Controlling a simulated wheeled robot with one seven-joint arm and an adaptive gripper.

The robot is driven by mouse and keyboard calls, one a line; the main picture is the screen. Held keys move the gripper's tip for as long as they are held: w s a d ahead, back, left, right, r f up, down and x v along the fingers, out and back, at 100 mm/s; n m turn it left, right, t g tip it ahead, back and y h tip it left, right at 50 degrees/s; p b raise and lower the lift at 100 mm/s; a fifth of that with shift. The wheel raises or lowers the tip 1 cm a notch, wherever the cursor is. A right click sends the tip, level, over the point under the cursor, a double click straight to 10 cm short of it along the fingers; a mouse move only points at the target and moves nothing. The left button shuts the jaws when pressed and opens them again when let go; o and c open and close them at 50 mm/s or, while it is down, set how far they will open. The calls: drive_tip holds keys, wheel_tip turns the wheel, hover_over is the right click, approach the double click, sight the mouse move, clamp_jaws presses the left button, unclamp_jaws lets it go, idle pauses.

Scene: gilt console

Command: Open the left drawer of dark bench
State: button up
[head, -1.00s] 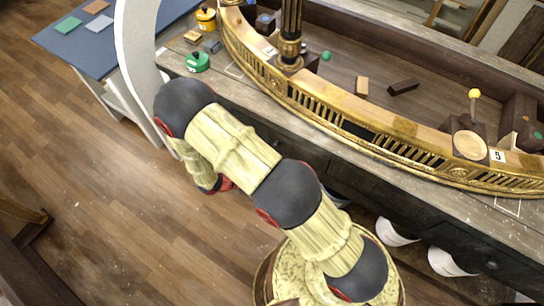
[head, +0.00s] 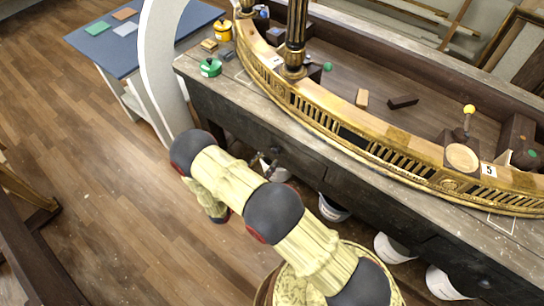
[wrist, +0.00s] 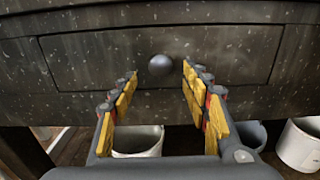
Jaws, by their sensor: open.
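The dark bench (head: 345,185) runs diagonally across the head view. Its left drawer (head: 305,160) appears closed, and its front fills the upper middle of the wrist view (wrist: 100,62). My gripper (wrist: 158,76) is open, with yellow-padded fingers on either side of the knob's line. The knob shows between the fingertips, with no visible contact; how deep it lies between them is hard to tell. In the head view my gripper (head: 266,158) is small and dark against the drawer front, partly behind my arm.
White buckets (head: 388,247) stand under the bench. A pale curved upright (head: 158,70) and a blue table (head: 110,45) stand left. Open floor lies left.

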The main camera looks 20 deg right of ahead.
drive_tip(key=x, duration=0.4)
drive_tip(key=shift+w+d+b, duration=0.15)
drive_tip(key=shift+d+b, duration=0.1)
drive_tip(key=shift+b, duration=0.05)
drive_tip(key=c, duration=1.1)
clamp_jaws()
